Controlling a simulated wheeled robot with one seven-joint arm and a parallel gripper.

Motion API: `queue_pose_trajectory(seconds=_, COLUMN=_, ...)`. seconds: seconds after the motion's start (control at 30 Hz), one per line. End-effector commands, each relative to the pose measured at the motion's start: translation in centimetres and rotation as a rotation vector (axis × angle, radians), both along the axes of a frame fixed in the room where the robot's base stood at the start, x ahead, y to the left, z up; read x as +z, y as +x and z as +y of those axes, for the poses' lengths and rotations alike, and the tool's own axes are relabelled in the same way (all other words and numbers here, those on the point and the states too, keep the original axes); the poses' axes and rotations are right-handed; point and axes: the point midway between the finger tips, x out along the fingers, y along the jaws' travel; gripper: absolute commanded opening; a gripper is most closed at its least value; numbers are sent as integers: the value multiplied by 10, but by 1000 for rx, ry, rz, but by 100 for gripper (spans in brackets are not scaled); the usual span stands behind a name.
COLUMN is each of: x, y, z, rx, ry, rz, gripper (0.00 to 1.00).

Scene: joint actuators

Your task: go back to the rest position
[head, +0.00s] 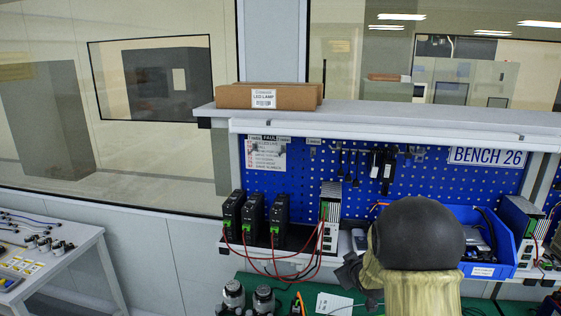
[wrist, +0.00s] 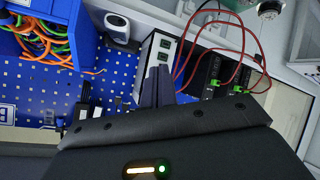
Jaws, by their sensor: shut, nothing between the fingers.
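My gripper (wrist: 158,72) shows in the wrist view with its two dark fingers together and nothing between them. It points at the back of the bench, near a white-faced module (wrist: 158,50). In the head view my dark, beige-sleeved arm covers the middle right of the bench, and part of my gripper (head: 352,272) shows at its left side, above the green mat. Two silver-and-black joint actuators (head: 233,294) stand on the green mat (head: 329,291) to the left of my arm. The fingertips are hard to make out in the head view.
Black power units (head: 233,216) with red wires stand on the ledge left of my arm. A blue bin (head: 490,268) is close on the right. A shelf with a cardboard box (head: 268,96) runs above the blue pegboard (head: 420,177). A side table (head: 75,258) stands at left.

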Motion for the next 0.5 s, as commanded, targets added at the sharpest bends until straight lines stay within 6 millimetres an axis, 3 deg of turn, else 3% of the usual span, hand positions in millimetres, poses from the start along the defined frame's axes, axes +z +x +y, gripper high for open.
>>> queue_pose_trajectory(seconds=0.5, x=-12, y=-262, z=40, rx=-383, ry=262, rz=667, gripper=0)
